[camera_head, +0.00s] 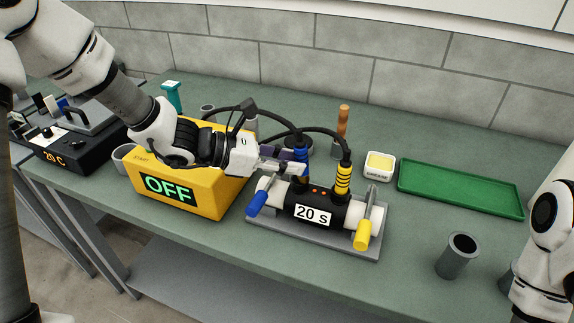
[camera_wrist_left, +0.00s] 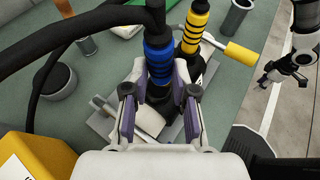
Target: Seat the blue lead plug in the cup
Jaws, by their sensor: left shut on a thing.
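The blue lead plug (camera_head: 301,154) stands upright over the left part of the black cylinder unit (camera_head: 312,196) marked "20 S". It also shows in the left wrist view (camera_wrist_left: 158,62), with a black lower part. My left gripper (camera_head: 302,168) is shut on the plug, its purple-grey fingers on either side in the wrist view (camera_wrist_left: 160,105). The fingers hide the plug's lower end and the cup, so I cannot tell how deep it sits. The yellow lead plug (camera_head: 343,180) stands upright on the unit's right part. My right gripper (camera_wrist_left: 280,76) shows small in the wrist view.
A yellow box (camera_head: 185,200) reading "OFF" stands left of the unit. Black cables arch behind the plugs. Blue (camera_head: 257,204) and yellow (camera_head: 362,236) handles stick out in front. A grease tub (camera_head: 379,166), green tray (camera_head: 455,188) and grey tube (camera_head: 455,262) stand right.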

